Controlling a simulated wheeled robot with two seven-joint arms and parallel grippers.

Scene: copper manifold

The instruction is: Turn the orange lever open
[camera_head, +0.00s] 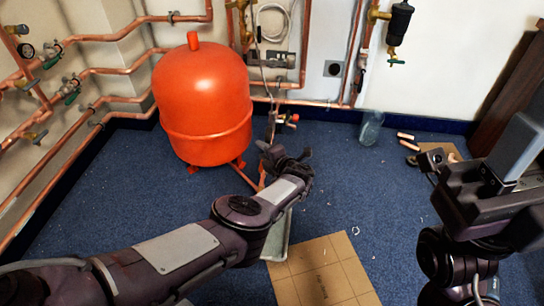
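A small orange-red lever (293,118) sits on a valve fitting at the bottom of the pipework, just right of the red tank. My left gripper (284,152) is in front of and below the lever, at the end of the arm reaching in from the left. Its two dark fingers stand apart with nothing visible between them. It appears separate from the lever, though the depth is hard to judge.
A large red tank (204,100) stands left of the lever. Copper pipes (130,70) with valves line the walls. A clear jar (371,127), copper offcuts (405,137) and a cardboard sheet (322,272) lie on the blue floor. Floor between the jar and cardboard is mostly clear.

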